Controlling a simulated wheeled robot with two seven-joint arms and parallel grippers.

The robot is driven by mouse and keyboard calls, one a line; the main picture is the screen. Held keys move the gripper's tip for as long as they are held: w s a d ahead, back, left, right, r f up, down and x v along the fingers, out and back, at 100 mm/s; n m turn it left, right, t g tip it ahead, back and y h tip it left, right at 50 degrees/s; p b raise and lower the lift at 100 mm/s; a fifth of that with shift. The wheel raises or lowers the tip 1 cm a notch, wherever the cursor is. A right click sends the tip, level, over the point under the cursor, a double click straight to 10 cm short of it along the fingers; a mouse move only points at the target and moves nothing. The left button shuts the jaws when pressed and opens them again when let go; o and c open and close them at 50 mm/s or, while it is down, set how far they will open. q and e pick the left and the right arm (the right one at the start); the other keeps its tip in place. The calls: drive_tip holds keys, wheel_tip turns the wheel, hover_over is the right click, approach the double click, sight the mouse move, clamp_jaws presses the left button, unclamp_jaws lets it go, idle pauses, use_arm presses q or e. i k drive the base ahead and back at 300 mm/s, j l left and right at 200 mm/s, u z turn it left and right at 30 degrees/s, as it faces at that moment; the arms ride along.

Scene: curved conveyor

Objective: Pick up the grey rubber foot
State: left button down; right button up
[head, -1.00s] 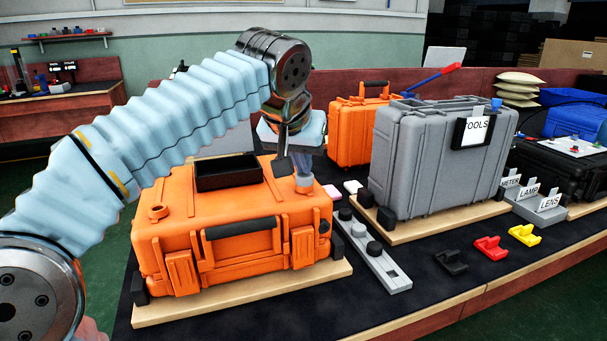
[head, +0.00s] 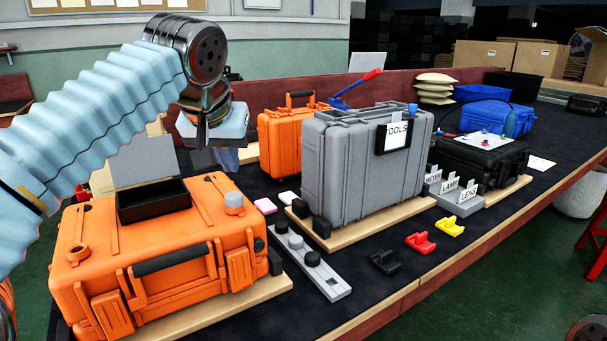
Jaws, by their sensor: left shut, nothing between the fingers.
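The grey rubber foot (head: 234,203) is a short grey cylinder standing upright on the far right corner of the closed orange case's lid (head: 150,225). My left gripper (head: 214,160) hangs pointing down, above and behind the foot, apart from it. Its fingers are small and partly blurred in the picture; they are shut and hold nothing. An orange ring (head: 76,255) shows on the lid's near left corner.
A grey strip (head: 327,285) with black round knobs lies right of the orange case. The grey TOOLS case (head: 350,170) stands behind it. Black (head: 385,262), red (head: 420,243) and yellow (head: 451,226) clips lie near the front edge. A black open tray (head: 152,202) sits on the lid.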

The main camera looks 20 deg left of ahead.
sight(295, 242)
drive_tip(key=k+l, duration=0.15)
drive_tip(key=k, duration=0.35)
drive_tip(key=k+l, duration=0.2)
drive_tip(key=k, duration=0.3)
